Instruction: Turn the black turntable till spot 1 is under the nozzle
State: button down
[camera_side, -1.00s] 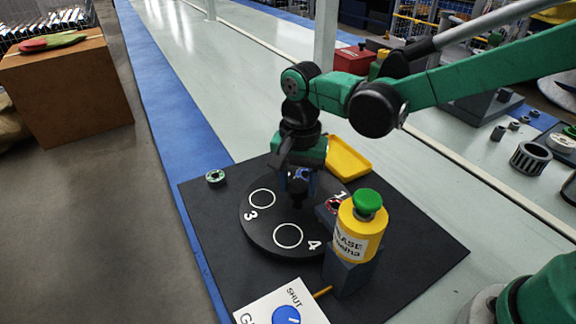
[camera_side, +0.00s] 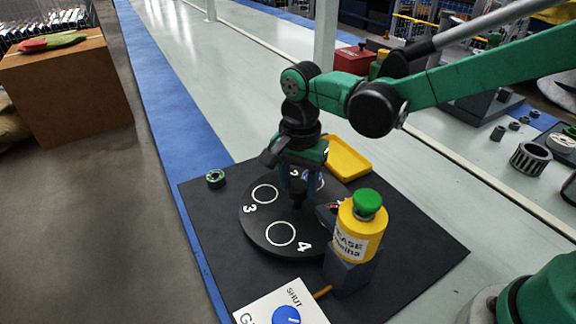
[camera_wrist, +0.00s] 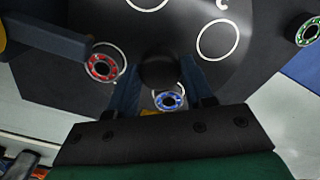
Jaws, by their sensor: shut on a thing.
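The black turntable (camera_side: 258,222) lies on a dark mat, with white-ringed spots 3 and 4 facing the side camera. My gripper (camera_side: 297,198) points down at its centre, shut on the dark centre knob (camera_wrist: 160,72). A red ring part (camera_wrist: 100,67) sits on a spot beside the tip of the nozzle arm (camera_wrist: 52,38); that spot's number is not readable now. The nozzle belongs to the yellow grease bottle (camera_side: 362,232) with a green cap, which partly hides that spot in the side view. A blue ring part (camera_wrist: 168,100) sits between my fingers' far sides, near spot 2.
A green ring part (camera_side: 215,178) lies on the mat (camera_side: 425,250) left of the turntable. A yellow tray (camera_side: 348,158) is behind my gripper. A white panel with a blue knob (camera_side: 286,316), marked SHUT, is in front. The mat's right side is clear.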

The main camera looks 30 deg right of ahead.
aim_at(300, 185)
jog(key=shift+m, duration=3.4)
jog(key=shift+c, duration=1.7)
grip_release()
jog(key=shift+r, duration=2.8)
jog(key=shift+d, duration=0.1)
